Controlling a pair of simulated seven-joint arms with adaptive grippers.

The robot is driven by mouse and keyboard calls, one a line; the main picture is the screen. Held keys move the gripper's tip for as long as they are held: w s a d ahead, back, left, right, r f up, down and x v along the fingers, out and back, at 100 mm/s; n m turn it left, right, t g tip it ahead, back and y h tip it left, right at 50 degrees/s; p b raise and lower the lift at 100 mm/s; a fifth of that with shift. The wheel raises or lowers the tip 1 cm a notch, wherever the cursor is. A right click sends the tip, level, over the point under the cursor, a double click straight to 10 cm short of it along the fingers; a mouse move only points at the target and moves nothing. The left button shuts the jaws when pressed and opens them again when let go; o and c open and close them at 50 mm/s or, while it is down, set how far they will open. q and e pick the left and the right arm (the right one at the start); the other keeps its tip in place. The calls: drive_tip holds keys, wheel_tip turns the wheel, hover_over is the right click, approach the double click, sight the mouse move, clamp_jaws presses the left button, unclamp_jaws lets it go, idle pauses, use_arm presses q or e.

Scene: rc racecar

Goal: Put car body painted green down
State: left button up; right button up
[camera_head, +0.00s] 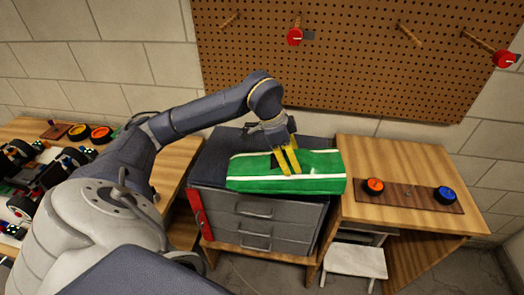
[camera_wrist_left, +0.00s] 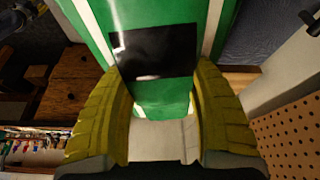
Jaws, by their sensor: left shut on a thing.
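The car body painted green (camera_head: 252,177), with white stripes, is over the top of the grey drawer cabinet (camera_head: 266,225) in the head view. I cannot tell whether it rests on the top or hangs just above it. My left gripper (camera_head: 287,160) has its yellow fingers shut on it from above. In the left wrist view the green body (camera_wrist_left: 161,100), with a dark window, lies between the yellow fingers (camera_wrist_left: 162,110). The finger contact points are partly hidden. My right gripper is not in view.
A wooden desk (camera_head: 390,157) on the right carries a board (camera_head: 408,195) with an orange and a blue wheel-like disc. Car parts and wheels (camera_head: 90,132) crowd the left table. A pegboard (camera_head: 340,60) is on the wall behind. A white stool (camera_head: 355,262) stands below the desk.

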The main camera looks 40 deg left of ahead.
sight(267, 151)
use_arm(q)
drive_tip(key=shift+w+d+f, duration=0.2)
drive_tip(key=shift+w+d, duration=0.05)
drive_tip(key=shift+w, duration=0.25)
drive_tip(key=shift+w+d+f, duration=0.15)
drive_tip(key=shift+w+d, duration=0.05)
drive_tip(key=shift+w, duration=0.3)
drive_tip(key=shift+w+a+f, duration=0.1)
drive_tip(key=shift+w+a, duration=0.3)
drive_tip(key=shift+a, duration=0.25)
drive_tip(key=w+a+r+m, duration=0.2)
drive_tip(key=a, duration=1)
drive_tip(key=shift+a+f, duration=0.2)
drive_tip(key=shift+f, duration=2.25)
drive_tip(key=shift+a+f, duration=0.15)
drive_tip(key=shift+f, duration=2.3)
drive_tip(key=shift+f, duration=0.15)
drive_tip(key=o, duration=1.2)
